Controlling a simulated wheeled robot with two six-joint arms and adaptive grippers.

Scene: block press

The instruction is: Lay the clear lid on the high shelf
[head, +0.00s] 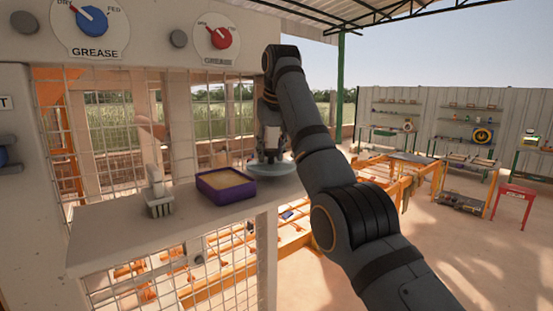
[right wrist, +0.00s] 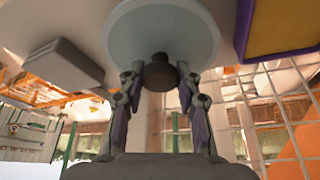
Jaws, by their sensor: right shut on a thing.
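The clear lid (head: 280,169) is a round, pale blue-grey disc at the right end of the light shelf (head: 105,222) in the head view. In the right wrist view the lid (right wrist: 125,35) shows with a dark round knob (right wrist: 160,76). My right gripper (head: 269,152) is above the lid; in the right wrist view its fingers (right wrist: 158,82) are shut on the knob. The lid looks about level, at or just over the shelf surface; I cannot tell whether it touches. My left gripper is not in view.
A purple box (head: 230,193) with tan contents stands on the shelf just left of the lid. A wire mesh (head: 110,135) rises behind the shelf. Two dials, blue (head: 92,20) and red (head: 221,38), sit above.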

